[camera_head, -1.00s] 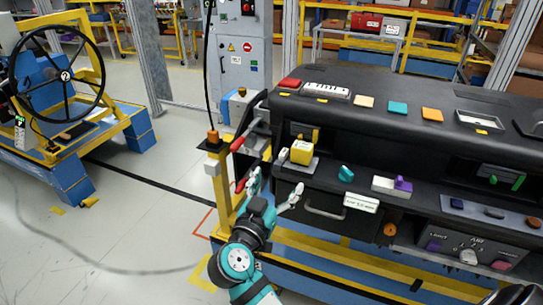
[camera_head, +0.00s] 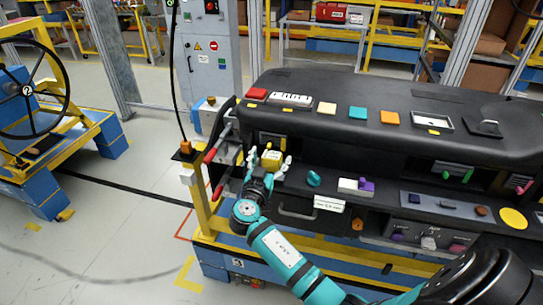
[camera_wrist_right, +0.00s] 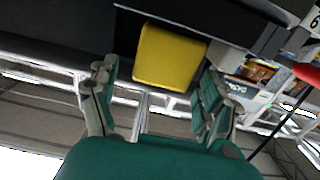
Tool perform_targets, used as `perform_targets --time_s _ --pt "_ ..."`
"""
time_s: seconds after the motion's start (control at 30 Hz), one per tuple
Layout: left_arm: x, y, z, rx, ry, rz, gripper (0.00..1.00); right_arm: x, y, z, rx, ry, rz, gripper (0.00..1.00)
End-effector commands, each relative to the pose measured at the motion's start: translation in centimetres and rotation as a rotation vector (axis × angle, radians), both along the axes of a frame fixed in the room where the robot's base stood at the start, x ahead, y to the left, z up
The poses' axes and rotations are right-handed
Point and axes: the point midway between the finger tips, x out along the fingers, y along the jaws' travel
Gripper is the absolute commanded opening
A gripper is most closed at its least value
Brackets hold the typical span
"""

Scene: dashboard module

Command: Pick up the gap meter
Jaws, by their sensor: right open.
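A small yellow block-shaped device (camera_head: 272,158), which I take to be the gap meter, stands on the left end of the dashboard's lower shelf (camera_head: 333,192). My right gripper (camera_head: 268,167) is open, with its teal and grey fingers around or just in front of the device. In the right wrist view the yellow device (camera_wrist_right: 170,57) shows between the spread fingertips, a little beyond them. I cannot tell whether a finger touches it. Its lower part is partly hidden by the gripper in the head view. My left gripper is not in view.
The black dashboard top (camera_head: 390,92) overhangs the shelf. A teal piece (camera_head: 314,178) and a white block with a purple part (camera_head: 356,186) sit right of the device. A red-handled lever (camera_head: 211,156) stands close on the left. Open floor lies further left.

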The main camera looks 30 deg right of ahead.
Motion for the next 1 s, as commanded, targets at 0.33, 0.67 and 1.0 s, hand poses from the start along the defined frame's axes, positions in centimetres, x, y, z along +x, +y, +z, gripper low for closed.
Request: perform_targets --time_s 0.33,0.67,1.0 --pt "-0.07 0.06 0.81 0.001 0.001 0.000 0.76 1.15 -1.29 -0.08 0.001 0.000 0.001 0.81" --pt "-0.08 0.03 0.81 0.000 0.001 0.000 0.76 1.13 -1.25 -0.06 0.001 0.000 0.001 0.45" --pt "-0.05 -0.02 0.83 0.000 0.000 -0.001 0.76 1.15 -1.24 0.00 0.001 -0.001 0.001 0.09"
